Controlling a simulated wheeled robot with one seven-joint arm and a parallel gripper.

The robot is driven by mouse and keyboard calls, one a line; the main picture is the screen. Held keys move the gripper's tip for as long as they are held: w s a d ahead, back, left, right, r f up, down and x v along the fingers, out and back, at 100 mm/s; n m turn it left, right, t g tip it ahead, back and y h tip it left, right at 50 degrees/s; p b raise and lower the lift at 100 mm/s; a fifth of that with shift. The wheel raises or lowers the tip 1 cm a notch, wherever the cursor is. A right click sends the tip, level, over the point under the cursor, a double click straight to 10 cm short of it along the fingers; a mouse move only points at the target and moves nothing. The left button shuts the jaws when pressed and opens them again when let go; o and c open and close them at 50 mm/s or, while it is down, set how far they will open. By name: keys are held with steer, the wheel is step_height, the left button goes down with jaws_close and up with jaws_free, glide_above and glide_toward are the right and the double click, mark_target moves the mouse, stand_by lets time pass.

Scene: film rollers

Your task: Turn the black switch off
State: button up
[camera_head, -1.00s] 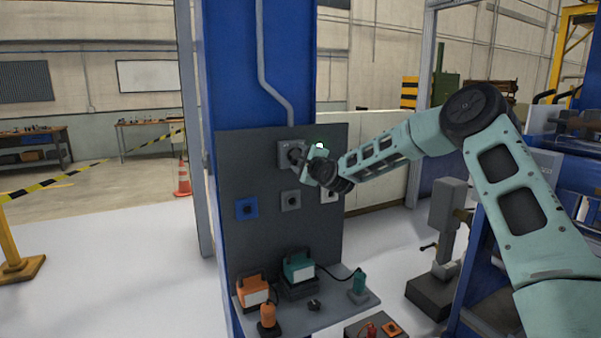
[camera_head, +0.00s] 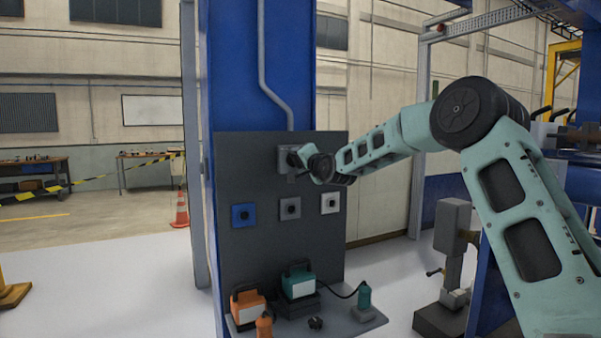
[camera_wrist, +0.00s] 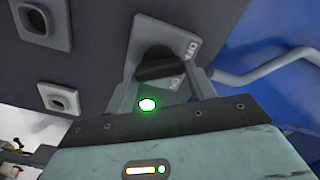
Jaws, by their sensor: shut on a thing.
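The black switch (camera_wrist: 160,70) is a dark handle on a grey plate (camera_wrist: 146,32) with OFF and ON lettering, seen tilted in the wrist view. My gripper (camera_wrist: 165,80) has its two grey fingers on either side of the handle and is shut on it. In the head view, my gripper (camera_head: 301,160) is at the switch (camera_head: 292,158), high on the dark panel (camera_head: 240,165). My wrist hides part of the switch and its plate there. I cannot tell exactly which label the handle points to.
Below the switch, the panel carries blue (camera_head: 243,214), grey (camera_head: 290,208) and white (camera_head: 330,203) square units. A shelf holds an orange box (camera_head: 247,306) and a teal box (camera_head: 298,281). A grey conduit (camera_head: 263,60) runs down the blue column to the switch.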

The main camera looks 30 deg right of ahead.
steer(key=shift+f+n+b, duration=0.15)
steer(key=shift+n+b, duration=0.75)
steer(key=shift+n, duration=0.3)
steer(key=o, duration=1)
steer(key=s+b, duration=0.3)
steer(key=s, duration=1.4)
steer(key=shift+s, duration=0.2)
